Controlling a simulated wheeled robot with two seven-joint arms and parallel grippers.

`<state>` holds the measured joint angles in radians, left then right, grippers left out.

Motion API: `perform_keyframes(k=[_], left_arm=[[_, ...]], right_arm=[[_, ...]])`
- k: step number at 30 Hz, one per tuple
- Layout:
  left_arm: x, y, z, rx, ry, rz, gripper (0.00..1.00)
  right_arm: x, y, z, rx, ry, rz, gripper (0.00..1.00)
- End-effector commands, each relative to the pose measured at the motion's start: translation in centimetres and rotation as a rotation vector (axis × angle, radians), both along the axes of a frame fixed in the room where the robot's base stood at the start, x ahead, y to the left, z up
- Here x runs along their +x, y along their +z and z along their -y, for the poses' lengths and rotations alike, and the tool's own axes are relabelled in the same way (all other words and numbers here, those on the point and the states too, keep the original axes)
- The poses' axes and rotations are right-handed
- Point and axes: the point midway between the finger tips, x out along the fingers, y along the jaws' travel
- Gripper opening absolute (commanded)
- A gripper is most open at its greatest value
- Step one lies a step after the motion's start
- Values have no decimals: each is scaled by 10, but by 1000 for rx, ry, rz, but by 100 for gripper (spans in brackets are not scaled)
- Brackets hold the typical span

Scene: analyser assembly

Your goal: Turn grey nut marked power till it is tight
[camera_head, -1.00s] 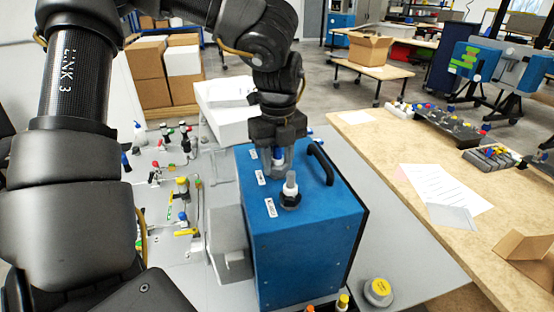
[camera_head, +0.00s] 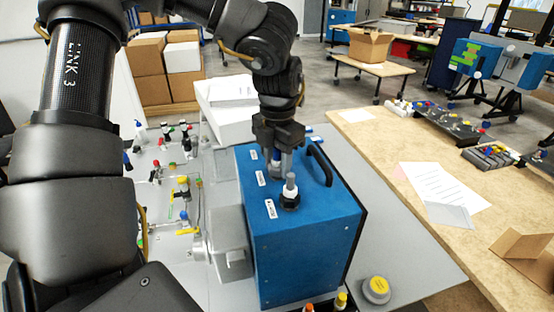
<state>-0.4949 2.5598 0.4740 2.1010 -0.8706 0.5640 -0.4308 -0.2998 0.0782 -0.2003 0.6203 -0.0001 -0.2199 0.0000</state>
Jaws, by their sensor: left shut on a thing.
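A blue analyser box (camera_head: 305,240) stands on the grey table, with a black handle (camera_head: 320,163) and several small white labels on top. My left gripper (camera_head: 279,172) points down onto the box top, beside the middle label (camera_head: 260,178). Its fingers are shut on a fitting there, which I take for the grey nut; the fingers hide most of it, and a bit of blue shows between them. The label text is too small to read. A front fitting (camera_head: 290,196) with a dark nut, white ring and grey upright stem stands free, nearer the camera. My right gripper is out of view.
A grey housing (camera_head: 230,245) sits against the box's left side. Several small coloured valves and fittings stand on the table's left part. A yellow-topped round button (camera_head: 377,289) stands at the front right. A wooden bench (camera_head: 410,165) with papers runs along the right.

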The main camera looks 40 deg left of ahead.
Motion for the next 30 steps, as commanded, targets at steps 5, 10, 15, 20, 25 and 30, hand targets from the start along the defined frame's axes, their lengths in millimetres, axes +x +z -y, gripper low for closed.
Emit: perform_keyframes(k=[5, 10, 15, 20, 25, 30], left_arm=[[2, 3, 0, 1, 3, 9, 49], [2, 2, 0, 0, 3, 6, 49], [1, -4, 0, 0, 125, 6, 49], [1, -6, 1, 0, 426, 7, 49], [0, -6, 0, 0, 758, 6, 49], [0, -5, 0, 0, 1095, 4, 49]], right_arm=[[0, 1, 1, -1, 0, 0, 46], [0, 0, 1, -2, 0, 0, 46], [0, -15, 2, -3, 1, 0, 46], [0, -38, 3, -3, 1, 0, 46], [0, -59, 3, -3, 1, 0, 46], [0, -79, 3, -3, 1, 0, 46]])
